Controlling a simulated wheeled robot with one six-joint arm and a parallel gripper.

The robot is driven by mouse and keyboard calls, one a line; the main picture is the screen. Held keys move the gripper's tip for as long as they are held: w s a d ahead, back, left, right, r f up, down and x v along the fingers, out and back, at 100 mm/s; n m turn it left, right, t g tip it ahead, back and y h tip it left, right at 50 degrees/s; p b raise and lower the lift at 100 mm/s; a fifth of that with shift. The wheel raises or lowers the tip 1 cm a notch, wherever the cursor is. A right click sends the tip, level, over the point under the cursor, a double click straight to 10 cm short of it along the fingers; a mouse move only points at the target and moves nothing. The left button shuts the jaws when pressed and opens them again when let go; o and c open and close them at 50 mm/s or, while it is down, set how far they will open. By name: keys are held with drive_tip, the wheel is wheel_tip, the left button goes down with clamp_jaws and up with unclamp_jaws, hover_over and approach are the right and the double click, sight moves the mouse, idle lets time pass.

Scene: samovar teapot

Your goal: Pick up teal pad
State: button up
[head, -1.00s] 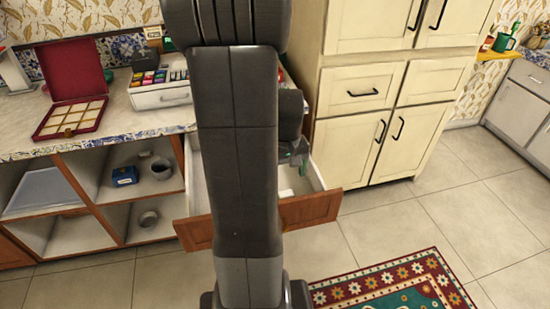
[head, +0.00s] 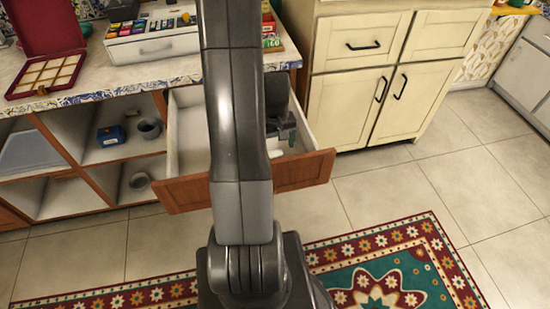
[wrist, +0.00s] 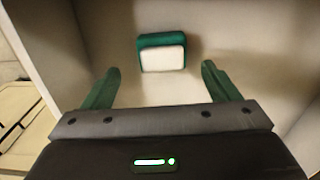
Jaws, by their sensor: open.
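The teal pad (wrist: 145,41), a small teal block with a white face, lies on the pale floor of the open drawer in the wrist view. My gripper (wrist: 159,70) is open, with its two green fingers apart on the left and right. The pad shows between and beyond the fingertips, and neither finger appears to touch it. In the head view my gripper (head: 284,136) is over the right part of the drawer, partly hidden by my arm. A small white patch shows below it there; I cannot tell whether it is the pad.
The wooden-fronted drawer (head: 305,170) is pulled out, its walls around my gripper. The counter (head: 120,78) above holds a red compartment box (head: 48,45) and a white box of packets (head: 150,45). A cream cabinet (head: 345,90) stands to the right. A patterned rug (head: 430,260) lies in front.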

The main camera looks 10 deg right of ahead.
sight(275, 153)
drive_tip(key=f, duration=0.5)
drive_tip(key=shift+s+a, duration=0.1)
drive_tip(key=shift+s, duration=0.15)
drive_tip(key=c, duration=1.1)
